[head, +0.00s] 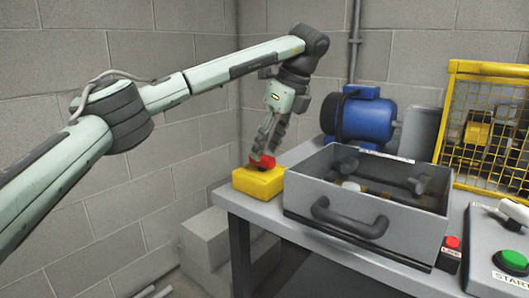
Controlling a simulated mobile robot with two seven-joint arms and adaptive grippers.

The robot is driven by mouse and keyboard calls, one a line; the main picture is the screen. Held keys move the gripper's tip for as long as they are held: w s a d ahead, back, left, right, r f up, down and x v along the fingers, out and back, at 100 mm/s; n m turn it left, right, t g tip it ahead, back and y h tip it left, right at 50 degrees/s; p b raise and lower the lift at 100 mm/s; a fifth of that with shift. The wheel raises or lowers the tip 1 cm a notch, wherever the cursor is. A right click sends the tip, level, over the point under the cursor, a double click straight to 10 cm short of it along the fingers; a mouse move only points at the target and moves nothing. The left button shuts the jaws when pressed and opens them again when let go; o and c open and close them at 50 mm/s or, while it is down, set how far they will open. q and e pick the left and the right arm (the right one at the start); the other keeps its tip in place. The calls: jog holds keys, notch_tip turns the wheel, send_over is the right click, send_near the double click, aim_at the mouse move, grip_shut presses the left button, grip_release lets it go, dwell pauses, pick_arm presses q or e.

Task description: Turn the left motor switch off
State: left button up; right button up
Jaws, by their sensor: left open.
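A yellow switch box (258,183) with a red knob (263,161) on top stands at the left end of the grey bench. I take it for the left motor switch. My left gripper (264,147) reaches down over it, its fingers open right at the red knob. The fingers partly hide the knob, so I cannot tell whether they touch it or how it is turned. A blue motor (363,117) stands behind, to the right of the box. My right gripper is not in view.
A grey open toolbox (330,221) with a dark handle stands just right of the switch box. Farther right are a small red button (452,242), a green start button (514,259) and a yellow mesh guard (487,125). A block wall is behind.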

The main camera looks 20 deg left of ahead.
pick_arm(q)
jog(key=v, duration=1)
jog(key=shift+s+f, duration=0.1)
jog(key=shift+f, duration=0.05)
